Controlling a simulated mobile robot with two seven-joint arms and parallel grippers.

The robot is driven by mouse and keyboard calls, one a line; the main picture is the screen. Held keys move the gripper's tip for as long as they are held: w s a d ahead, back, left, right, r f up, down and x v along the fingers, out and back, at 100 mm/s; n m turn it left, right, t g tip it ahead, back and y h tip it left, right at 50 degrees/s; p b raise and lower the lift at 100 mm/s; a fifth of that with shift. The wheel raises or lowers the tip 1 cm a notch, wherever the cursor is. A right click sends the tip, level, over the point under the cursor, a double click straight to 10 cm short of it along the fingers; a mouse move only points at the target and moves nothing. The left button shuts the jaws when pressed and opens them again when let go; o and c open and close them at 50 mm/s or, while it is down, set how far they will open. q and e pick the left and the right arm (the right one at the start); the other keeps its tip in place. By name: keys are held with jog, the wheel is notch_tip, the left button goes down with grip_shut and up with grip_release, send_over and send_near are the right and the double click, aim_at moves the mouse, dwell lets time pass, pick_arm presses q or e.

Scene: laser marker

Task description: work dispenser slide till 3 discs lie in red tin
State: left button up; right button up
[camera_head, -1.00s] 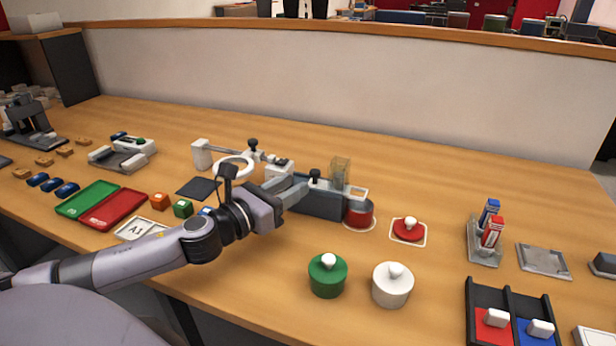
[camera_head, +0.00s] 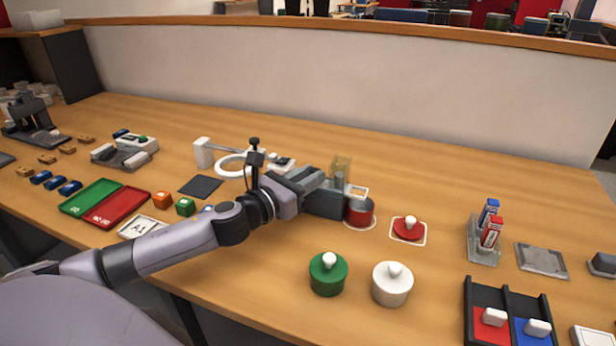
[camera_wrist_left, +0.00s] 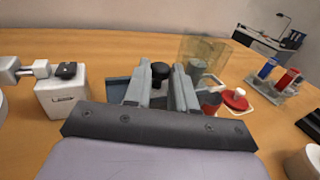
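The dispenser (camera_head: 325,205) is a dark grey block with a clear, yellowish upright tube (camera_head: 341,168) on it. The red tin (camera_head: 360,214) stands at its right end; its contents cannot be made out. My left gripper (camera_head: 318,180) is over the dispenser. In the left wrist view, the black slide knob (camera_wrist_left: 160,72) stands between the two fingers (camera_wrist_left: 162,76), with narrow gaps seeming to show on both sides. The gripper looks open around it. In the head view the gripper hides the knob. The tin also shows partly in the wrist view (camera_wrist_left: 210,102). My right gripper is not in view.
A red lid (camera_head: 408,230) with a white knob lies right of the tin. A green round container (camera_head: 327,278) and a white one (camera_head: 392,285) stand in front. A white stand with a ring (camera_head: 232,164) is left of the dispenser.

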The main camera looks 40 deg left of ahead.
pick_arm(q)
grip_shut()
jog(key=a, duration=0.2)
jog(key=s+a+b, duration=0.1)
jog(key=a, duration=0.1)
jog(key=shift+f+b, duration=0.15)
jog(key=shift+b, duration=0.15)
jog(key=shift+a, duration=0.2)
jog(key=shift+o, duration=1.9)
grip_release()
jog(key=shift+a, duration=0.15)
jog(key=shift+s, duration=0.1)
